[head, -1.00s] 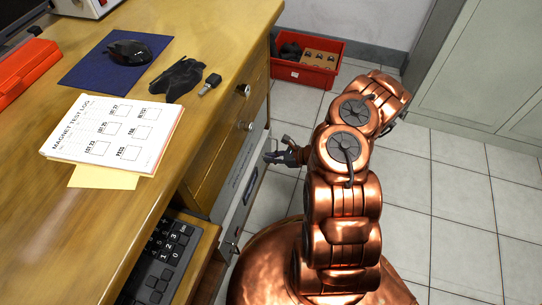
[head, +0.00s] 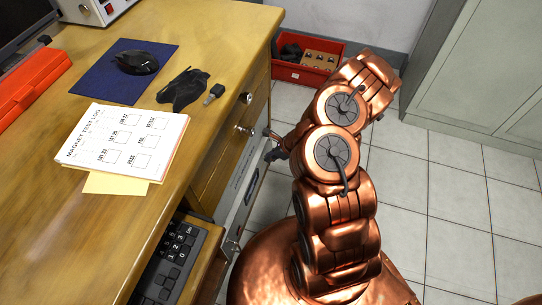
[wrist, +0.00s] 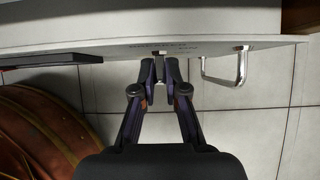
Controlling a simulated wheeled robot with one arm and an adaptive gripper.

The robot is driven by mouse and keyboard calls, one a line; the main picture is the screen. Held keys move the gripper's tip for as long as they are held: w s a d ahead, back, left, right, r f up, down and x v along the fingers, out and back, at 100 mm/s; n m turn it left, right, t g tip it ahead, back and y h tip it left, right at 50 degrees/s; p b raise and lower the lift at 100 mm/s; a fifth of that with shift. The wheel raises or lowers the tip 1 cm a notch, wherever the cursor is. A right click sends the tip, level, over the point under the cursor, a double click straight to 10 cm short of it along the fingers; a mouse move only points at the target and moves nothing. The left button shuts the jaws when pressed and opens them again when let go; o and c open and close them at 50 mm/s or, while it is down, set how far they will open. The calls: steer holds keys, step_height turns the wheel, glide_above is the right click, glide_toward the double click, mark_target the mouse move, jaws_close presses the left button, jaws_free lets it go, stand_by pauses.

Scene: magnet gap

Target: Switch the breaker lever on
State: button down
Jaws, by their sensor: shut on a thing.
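The breaker lever (wrist: 159,68) shows in the wrist view as a small metallic stub at the edge of a pale panel (wrist: 110,32). Partly legible lettering is printed beside it. My gripper (wrist: 159,75) is shut on the lever, with a fingertip on each side of it. The fingers hide part of the lever, and I cannot tell its exact position. In the head view my gripper (head: 272,146) is at the desk's side, by the pale panel front (head: 238,192) below the drawers. The lever cannot be made out there.
A metal handle (wrist: 224,68) stands out from the panel right of my gripper. The wooden desk (head: 90,215) carries a test log (head: 122,141), a mouse (head: 137,62) and a keyboard (head: 165,265). A red bin (head: 308,66) stands behind on the floor. Tiled floor on the right is clear.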

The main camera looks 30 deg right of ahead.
stand_by(0.3)
steer(key=c, duration=1.2)
jaws_free()
steer(key=shift+r, duration=0.1)
steer(key=v, duration=1.1)
steer(key=shift+s+d+r, duration=0.15)
steer(key=shift+s+r, duration=0.1)
steer(key=shift+r, duration=0.05)
